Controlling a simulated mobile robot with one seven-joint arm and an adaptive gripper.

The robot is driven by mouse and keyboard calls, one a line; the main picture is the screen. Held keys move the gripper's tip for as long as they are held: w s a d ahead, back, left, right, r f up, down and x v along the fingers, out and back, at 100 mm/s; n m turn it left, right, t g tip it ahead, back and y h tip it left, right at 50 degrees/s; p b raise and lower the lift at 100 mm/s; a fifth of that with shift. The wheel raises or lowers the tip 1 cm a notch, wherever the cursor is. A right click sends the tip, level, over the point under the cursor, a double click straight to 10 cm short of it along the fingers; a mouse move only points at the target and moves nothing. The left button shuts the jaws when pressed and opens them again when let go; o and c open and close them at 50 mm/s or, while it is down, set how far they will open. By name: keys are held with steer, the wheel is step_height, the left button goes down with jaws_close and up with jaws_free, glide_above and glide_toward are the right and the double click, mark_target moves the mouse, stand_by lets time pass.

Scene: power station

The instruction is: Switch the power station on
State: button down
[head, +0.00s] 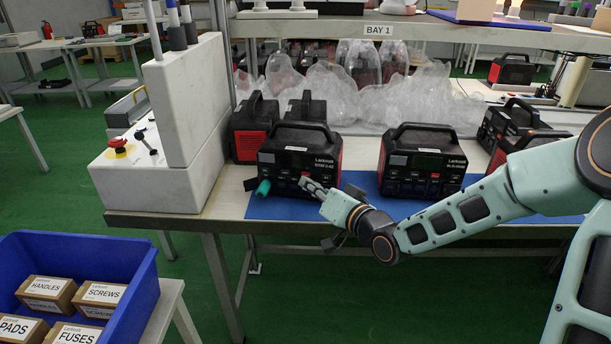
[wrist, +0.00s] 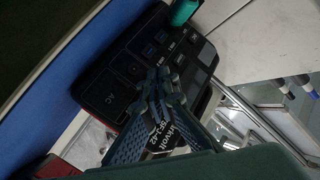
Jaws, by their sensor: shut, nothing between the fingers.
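A black power station with red sides and a top handle (head: 300,150) stands upright on the blue mat. My gripper (head: 306,183) is in front of its lower front panel, with its fingers shut and empty. In the wrist view the fingertips (wrist: 160,76) overlap the front panel (wrist: 122,92), which shows an AC marking, several ports and small controls. I cannot tell whether the fingertips touch the panel. The fingers hide part of it, and the display looks dark.
A second similar power station (head: 421,160) stands to the right on the blue mat (head: 400,206). A teal-green object (head: 263,188) lies by the first station's lower left corner. A white machine with a red button (head: 118,146) is at left. A blue crate (head: 140,296) holds boxes.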

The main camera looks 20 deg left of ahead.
stand_by(0.4)
steer(key=shift+s, duration=0.5)
steer(key=s, duration=0.6)
steer(key=shift+d, duration=0.25)
steer(key=shift+f, duration=0.15)
